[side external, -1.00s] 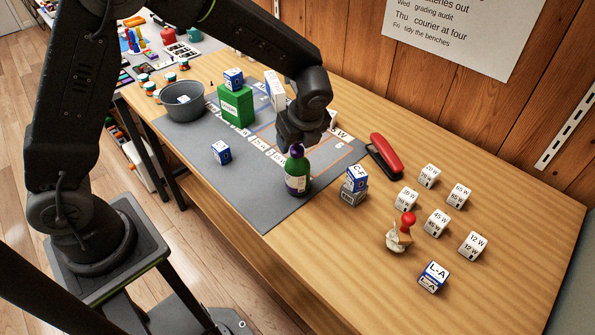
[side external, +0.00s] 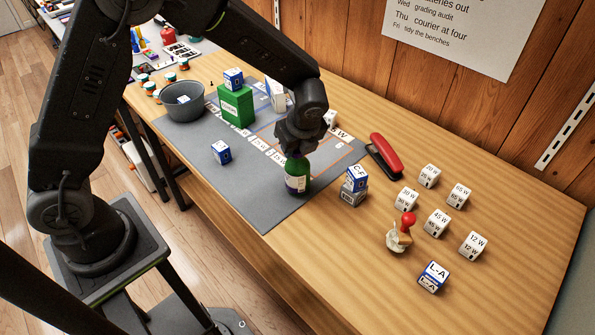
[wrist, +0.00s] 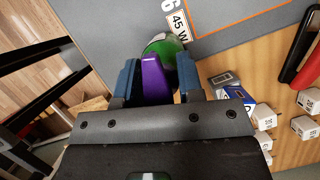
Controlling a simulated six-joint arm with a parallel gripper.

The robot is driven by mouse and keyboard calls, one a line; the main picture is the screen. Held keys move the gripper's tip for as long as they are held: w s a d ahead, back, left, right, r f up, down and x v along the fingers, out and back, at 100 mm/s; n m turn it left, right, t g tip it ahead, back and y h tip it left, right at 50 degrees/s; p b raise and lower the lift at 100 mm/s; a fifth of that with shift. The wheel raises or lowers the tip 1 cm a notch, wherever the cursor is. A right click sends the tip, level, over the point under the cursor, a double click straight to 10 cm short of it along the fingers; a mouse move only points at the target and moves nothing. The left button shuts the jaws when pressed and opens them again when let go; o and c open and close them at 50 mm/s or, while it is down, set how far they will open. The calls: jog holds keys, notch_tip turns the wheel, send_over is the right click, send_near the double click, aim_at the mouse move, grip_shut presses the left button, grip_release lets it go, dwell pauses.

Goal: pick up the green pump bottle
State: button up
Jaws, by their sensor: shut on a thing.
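The green pump bottle (side external: 297,184) stands upright on the grey mat (side external: 247,203) near its front right corner. It has a white label, and its purple top is hidden by my gripper in the side view. My gripper (side external: 297,152) has come down over the top of the bottle. In the wrist view my gripper (wrist: 156,82) has its two blue-grey fingers on either side of the purple top (wrist: 153,77), shut on it. The green body (wrist: 164,46) shows just beyond. The bottle's base appears to be resting on the mat.
A stacked blue-and-white cube and grey cube (side external: 354,186) stand close to the right of the bottle. A red stapler (side external: 385,155) lies behind them. A green box (side external: 236,105), a grey bowl (side external: 183,101) and a blue-white cube (side external: 221,152) are on the left.

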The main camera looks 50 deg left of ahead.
grip_shut()
jog(key=shift+r, duration=0.15)
